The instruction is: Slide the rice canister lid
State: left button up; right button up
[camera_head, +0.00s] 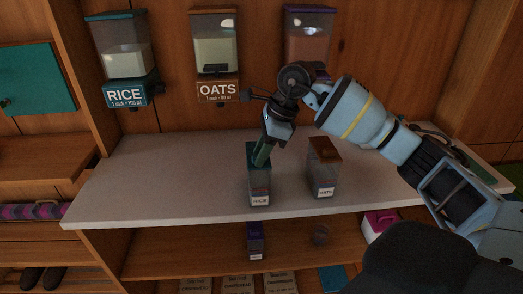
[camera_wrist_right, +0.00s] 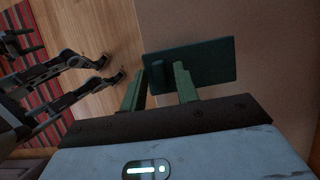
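The rice canister (camera_head: 259,188), a tall clear box labelled RICE, stands upright on the counter. Its dark teal lid (camera_wrist_right: 210,62) is a flat rectangle with a small raised knob (camera_wrist_right: 158,74) near one end in the right wrist view. My right gripper (camera_head: 262,155) comes down over the canister top from above and hides part of the lid in the head view. Its two green fingers (camera_wrist_right: 160,85) are apart, with the knob between them and gaps visible at the sides. Whether the fingertips touch the lid is unclear. My left gripper does not show in the head view.
An oats canister (camera_head: 324,178) with a brown lid stands close on the right. The grey counter (camera_head: 150,185) is clear to the left. Wall dispensers for rice (camera_head: 125,60) and oats (camera_head: 216,50) hang behind. A purple-topped canister (camera_head: 255,242) stands on the shelf below.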

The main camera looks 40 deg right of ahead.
jog(key=shift+o, duration=0.4)
jog(key=shift+d+r, duration=0.15)
jog(key=shift+r, duration=0.25)
jog(key=v, duration=0.7)
jog(key=shift+s, duration=0.15)
